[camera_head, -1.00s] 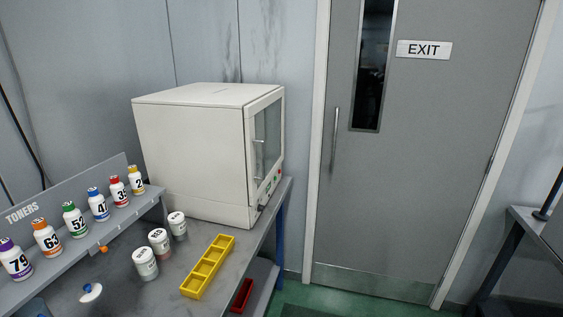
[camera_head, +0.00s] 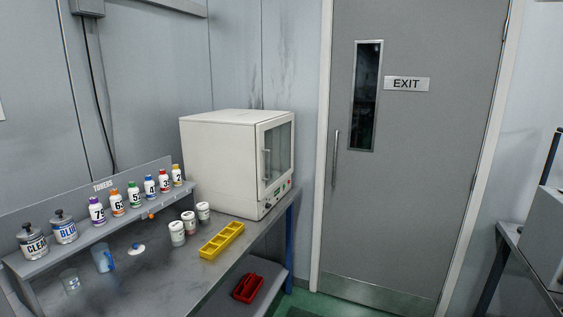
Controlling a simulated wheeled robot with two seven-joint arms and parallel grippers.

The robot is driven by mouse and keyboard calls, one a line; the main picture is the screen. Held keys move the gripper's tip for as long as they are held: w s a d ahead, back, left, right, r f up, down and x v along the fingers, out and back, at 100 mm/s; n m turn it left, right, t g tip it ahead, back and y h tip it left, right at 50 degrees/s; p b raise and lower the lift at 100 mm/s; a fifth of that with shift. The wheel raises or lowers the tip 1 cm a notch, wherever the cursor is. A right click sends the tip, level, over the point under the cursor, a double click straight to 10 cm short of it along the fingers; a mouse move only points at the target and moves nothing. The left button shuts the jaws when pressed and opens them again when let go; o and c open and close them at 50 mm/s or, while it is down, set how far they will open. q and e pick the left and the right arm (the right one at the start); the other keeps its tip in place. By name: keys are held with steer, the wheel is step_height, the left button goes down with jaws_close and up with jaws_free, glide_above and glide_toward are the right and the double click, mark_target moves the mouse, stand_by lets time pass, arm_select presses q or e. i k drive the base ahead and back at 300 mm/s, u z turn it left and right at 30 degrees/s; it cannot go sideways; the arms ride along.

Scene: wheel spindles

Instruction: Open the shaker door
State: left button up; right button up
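The shaker (camera_head: 218,158) is a white box-shaped machine at the back right end of the grey workbench. Its door (camera_head: 277,153), with a dark window and a vertical handle (camera_head: 266,164), is on the right-hand face and looks shut. Small red and green buttons (camera_head: 285,187) sit below the door. Neither of my grippers shows in the head view.
Several toner bottles (camera_head: 136,194) stand on a raised shelf. White tubs (camera_head: 178,233), a yellow tray (camera_head: 222,240) and a glass beaker (camera_head: 70,281) are on the bench (camera_head: 165,288). A red tray (camera_head: 248,288) lies below. Green floor is clear before the grey exit door (camera_head: 420,170).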

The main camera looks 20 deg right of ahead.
mark_target(263, 191)
steer(key=z, duration=0.6)
steer(key=i, duration=0.7)
steer(key=z, duration=0.7)
steer(key=i, duration=0.75)
steer(key=u, duration=0.8)
steer(key=i, duration=0.8)
steer(key=u, duration=0.75)
